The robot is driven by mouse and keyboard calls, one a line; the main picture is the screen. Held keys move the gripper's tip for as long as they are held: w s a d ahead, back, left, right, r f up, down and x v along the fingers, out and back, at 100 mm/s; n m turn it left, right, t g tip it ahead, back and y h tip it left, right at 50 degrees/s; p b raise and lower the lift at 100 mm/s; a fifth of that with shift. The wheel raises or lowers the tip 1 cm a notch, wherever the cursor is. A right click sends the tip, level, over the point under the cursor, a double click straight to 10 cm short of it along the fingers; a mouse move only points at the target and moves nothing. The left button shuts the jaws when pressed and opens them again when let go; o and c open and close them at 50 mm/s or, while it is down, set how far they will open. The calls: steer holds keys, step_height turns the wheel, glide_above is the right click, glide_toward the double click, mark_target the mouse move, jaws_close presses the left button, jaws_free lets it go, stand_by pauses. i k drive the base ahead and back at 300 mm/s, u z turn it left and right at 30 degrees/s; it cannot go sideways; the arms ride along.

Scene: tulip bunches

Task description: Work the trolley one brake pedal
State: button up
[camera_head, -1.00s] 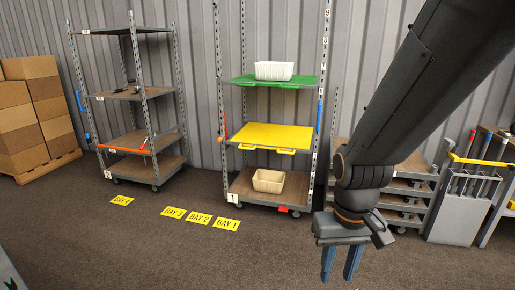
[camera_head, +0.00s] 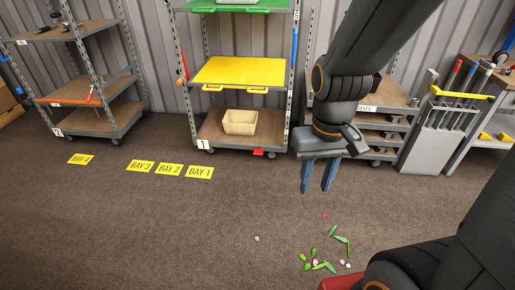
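Trolley one (camera_head: 216,136) stands against the back wall, marked with a white "1" plate at its front left corner. It has green and yellow shelves and a brown base on castors. A small red pedal (camera_head: 259,153) sticks out low at the front edge of its base, right of centre. My gripper (camera_head: 315,187) hangs to the right of the pedal and apart from it, fingers pointing down. Its two blue-grey fingers are spread with nothing between them. Its height above the floor is hard to judge.
Another trolley (camera_head: 100,122) stands left, a low shelf stack and tool rack (camera_head: 432,140) right. Yellow bay signs (camera_head: 199,172) lie on the floor. Scattered tulip pieces (camera_head: 325,262) lie in front.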

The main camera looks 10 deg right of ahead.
mark_target(259, 151)
steer(key=z, duration=0.3)
steer(key=i, duration=1)
steer(key=u, duration=0.4)
